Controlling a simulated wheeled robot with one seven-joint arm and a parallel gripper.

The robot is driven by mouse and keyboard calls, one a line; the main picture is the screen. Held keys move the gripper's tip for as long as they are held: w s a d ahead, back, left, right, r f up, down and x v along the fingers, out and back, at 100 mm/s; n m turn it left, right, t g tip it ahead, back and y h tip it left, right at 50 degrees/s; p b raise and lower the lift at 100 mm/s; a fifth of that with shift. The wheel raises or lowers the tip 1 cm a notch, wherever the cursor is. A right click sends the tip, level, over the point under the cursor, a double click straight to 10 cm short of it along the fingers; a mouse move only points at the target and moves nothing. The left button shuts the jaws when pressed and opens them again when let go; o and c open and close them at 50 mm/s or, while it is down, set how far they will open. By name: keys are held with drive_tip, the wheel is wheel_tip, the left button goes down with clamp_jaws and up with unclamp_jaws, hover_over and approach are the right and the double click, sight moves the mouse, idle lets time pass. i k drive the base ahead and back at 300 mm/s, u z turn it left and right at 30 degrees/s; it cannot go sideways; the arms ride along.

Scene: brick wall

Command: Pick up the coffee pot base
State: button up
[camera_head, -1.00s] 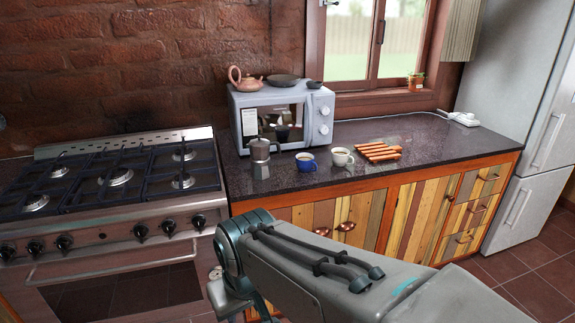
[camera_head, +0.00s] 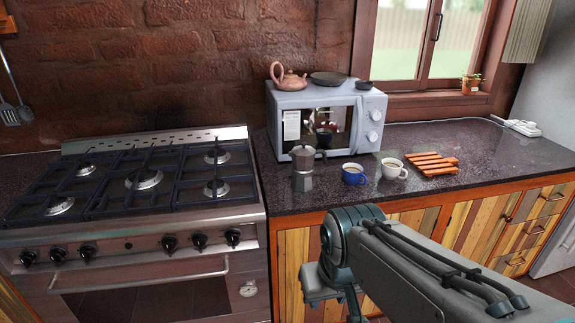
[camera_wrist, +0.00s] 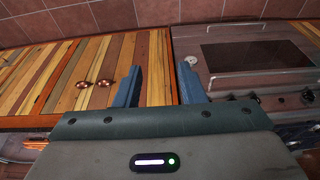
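The coffee pot base (camera_head: 303,176) is the lower metal body of a grey moka pot. It stands upright on the dark counter (camera_head: 330,197), in front of the microwave's left side and right of the stove. A grey top part with a dark handle sits on it. My gripper shows in the wrist view (camera_wrist: 158,88) with its two blue-grey fingers apart and nothing between them. It faces the wooden cabinet doors and the oven front, below the counter. In the head view my arm is in front of the cabinets, and the fingers cannot be made out. The pot is not seen in the wrist view.
A blue cup (camera_head: 353,175) and a white cup (camera_head: 393,169) stand right of the pot. A wooden trivet (camera_head: 432,164) lies farther right. The microwave (camera_head: 285,108) carries a clay teapot (camera_head: 288,77). The stove (camera_head: 130,184) is on the left.

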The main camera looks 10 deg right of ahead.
sight(304, 185)
drive_tip(key=i, duration=1.25)
